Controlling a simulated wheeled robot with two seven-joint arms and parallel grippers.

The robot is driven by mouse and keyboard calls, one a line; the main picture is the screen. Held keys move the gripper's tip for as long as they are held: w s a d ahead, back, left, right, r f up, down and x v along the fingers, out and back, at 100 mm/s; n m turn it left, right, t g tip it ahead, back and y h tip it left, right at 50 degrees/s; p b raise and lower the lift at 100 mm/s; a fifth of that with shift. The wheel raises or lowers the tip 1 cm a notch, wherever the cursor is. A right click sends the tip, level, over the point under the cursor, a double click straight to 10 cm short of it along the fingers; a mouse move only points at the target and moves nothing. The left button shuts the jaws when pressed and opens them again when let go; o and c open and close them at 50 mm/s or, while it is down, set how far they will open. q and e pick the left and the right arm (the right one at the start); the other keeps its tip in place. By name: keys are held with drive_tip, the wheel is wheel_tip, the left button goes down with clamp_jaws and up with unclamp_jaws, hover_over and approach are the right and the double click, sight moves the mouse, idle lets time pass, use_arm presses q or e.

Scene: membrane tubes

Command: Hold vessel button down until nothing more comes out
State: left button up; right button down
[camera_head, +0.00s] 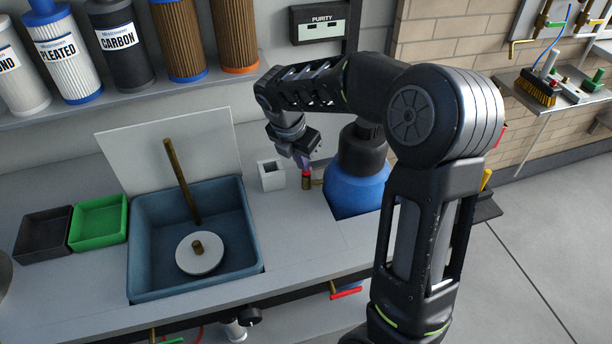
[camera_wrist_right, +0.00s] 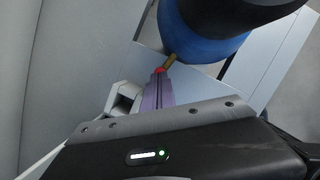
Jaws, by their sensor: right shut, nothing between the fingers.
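The blue vessel (camera_head: 356,190) with a black top stands in a cut-out at the right of the counter. A short brass spout (camera_head: 306,184) is beside it, and its small red button shows at the tip of my fingers in the right wrist view (camera_wrist_right: 160,70). My right gripper (camera_head: 305,170) is shut and empty, pointing down with its fingertips at the red button. They look to be touching it, but how far it is pressed I cannot tell. The brass stem also shows in the wrist view. My left gripper is not in view.
A white square cup (camera_head: 271,176) stands left of the spout. Filter cartridges line the shelf above. My right arm hides part of the vessel.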

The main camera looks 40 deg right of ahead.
drive_tip(key=shift+d+f, duration=0.2)
drive_tip(key=shift+f, duration=0.4)
drive_tip(key=shift+f, duration=0.3)
idle(5.1)
drive_tip(key=p+v, duration=0.5)
drive_tip(key=v, duration=0.2)
idle(0.5)
drive_tip(key=shift+w, duration=0.1)
idle(0.5)
